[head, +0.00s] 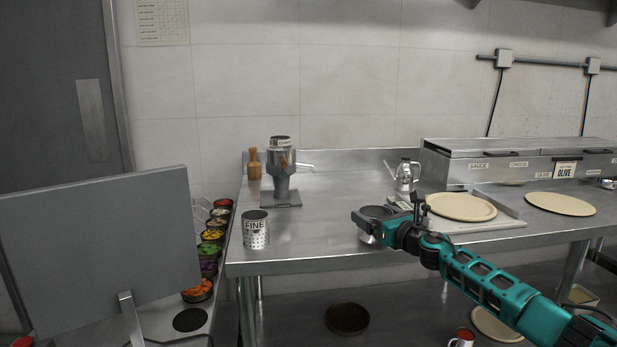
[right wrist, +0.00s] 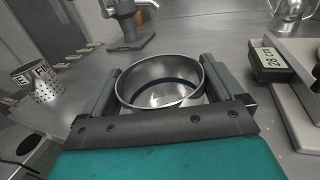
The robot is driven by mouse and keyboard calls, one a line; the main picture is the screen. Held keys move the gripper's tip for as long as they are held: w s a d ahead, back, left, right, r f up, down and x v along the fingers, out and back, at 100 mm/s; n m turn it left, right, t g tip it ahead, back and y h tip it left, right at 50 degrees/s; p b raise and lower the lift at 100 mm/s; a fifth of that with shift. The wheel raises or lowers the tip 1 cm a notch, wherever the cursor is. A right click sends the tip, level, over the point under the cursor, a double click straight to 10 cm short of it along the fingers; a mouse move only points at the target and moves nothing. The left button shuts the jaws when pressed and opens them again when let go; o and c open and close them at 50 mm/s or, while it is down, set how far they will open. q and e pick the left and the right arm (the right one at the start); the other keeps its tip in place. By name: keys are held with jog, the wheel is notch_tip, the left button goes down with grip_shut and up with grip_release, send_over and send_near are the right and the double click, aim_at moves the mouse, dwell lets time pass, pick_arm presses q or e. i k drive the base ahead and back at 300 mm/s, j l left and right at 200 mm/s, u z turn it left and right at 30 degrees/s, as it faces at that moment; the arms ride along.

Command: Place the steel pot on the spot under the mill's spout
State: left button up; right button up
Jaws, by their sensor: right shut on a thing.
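The steel pot (head: 378,213) is a small round open vessel near the counter's front edge. It shows larger in the right wrist view (right wrist: 160,82), looking empty, between the two fingers of my right gripper (right wrist: 160,90). My right gripper (head: 376,226) is shut on the pot. I cannot tell whether the pot touches the counter or is held just above it. The mill (head: 282,170) is a steel body on a flat base plate, left of the pot and farther back. Its spout (head: 305,166) points right. No marked spot shows clearly beneath it. My left gripper is out of view.
A perforated can marked FINE (head: 256,232) stands at the front left, before the mill. A wooden tamper (head: 254,166) stands behind. A steel kettle (head: 405,174), a pale dough round (head: 461,206) and a topping station (head: 520,160) are right. The counter (head: 330,205) between mill and pot is clear.

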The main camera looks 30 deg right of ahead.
aim_at(315, 198)
jog(key=i+l+u, duration=0.15)
jog(key=i+l, duration=0.55)
jog(key=i, duration=0.2)
